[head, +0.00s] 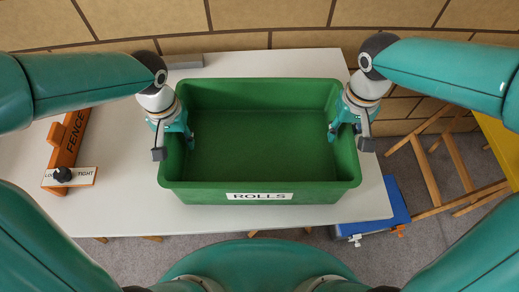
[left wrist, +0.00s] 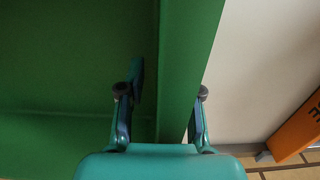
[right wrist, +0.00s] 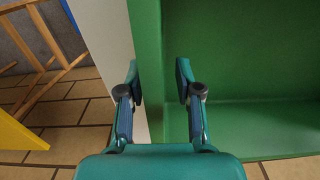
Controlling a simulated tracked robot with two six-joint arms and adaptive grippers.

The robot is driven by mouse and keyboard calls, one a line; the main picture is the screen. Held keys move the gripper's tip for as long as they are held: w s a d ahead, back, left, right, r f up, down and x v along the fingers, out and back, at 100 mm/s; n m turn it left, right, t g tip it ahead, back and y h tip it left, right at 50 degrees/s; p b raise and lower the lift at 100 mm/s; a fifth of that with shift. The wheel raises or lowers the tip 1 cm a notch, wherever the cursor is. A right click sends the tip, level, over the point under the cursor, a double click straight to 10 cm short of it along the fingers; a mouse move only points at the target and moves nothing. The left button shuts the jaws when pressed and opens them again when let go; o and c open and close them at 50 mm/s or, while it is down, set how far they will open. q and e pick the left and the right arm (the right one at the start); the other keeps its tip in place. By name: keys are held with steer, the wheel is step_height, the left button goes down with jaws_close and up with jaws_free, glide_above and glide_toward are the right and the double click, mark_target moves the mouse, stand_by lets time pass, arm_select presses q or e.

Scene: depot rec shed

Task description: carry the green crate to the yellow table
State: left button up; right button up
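The green crate (head: 262,148), labelled ROLLS and empty, stands on a white table (head: 110,165). My left gripper (head: 178,138) is at its left wall, with one finger inside and one outside. In the left wrist view (left wrist: 164,92) the fingers are apart, with a gap between the inner finger and the wall. My right gripper (head: 344,132) straddles the right wall the same way. The right wrist view (right wrist: 160,88) shows its fingers apart and a gap on the inner side. The yellow table (head: 503,145) shows only in part at the right edge.
An orange fence piece (head: 68,140) with a black knob lies on the white table to the left. A grey bar (head: 185,61) lies behind the crate. A blue object with clamps (head: 385,212) is beside the table's right end. Wooden legs (head: 427,170) stand on the floor towards the yellow table.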

arm_select(q)
steer(key=shift+f, duration=0.15)
arm_select(e)
steer(key=shift+f, duration=0.1)
arm_select(q)
jaws_close()
arm_select(e)
jaws_close()
